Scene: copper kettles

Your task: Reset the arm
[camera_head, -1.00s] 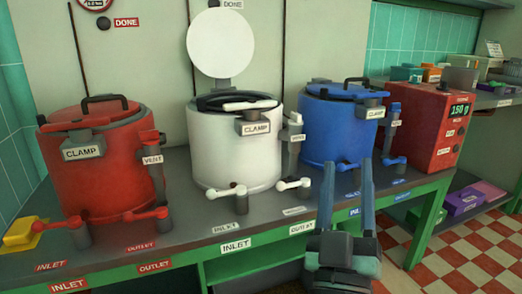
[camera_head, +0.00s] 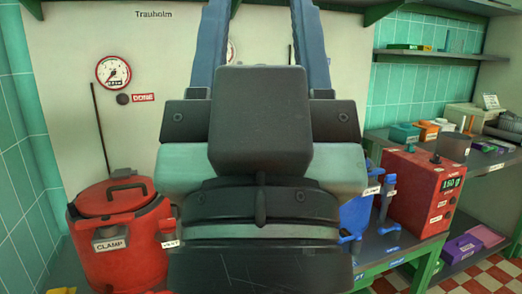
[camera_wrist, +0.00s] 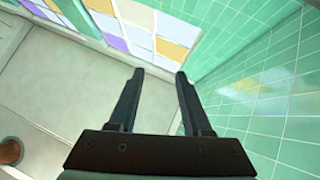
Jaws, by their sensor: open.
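My gripper (camera_wrist: 158,88) is open and empty, its two dark fingers apart in the wrist view. In the head view my gripper and wrist are raised large in the middle, with the blue fingers (camera_head: 262,35) pointing up and running past the top edge. They hide the middle of the bench, and the white kettle is out of sight behind them. The red kettle (camera_head: 122,238) stands at the left with its lid down. The blue kettle (camera_head: 357,214) is mostly hidden, with a part showing right of my wrist.
A red box with a green display (camera_head: 420,190) stands right of the blue kettle. A round gauge (camera_head: 115,71) is on the wall above the red kettle. Shelves with small boxes are at the right. The wrist view faces green tiles (camera_wrist: 250,95) and a colored-pane window (camera_wrist: 135,25).

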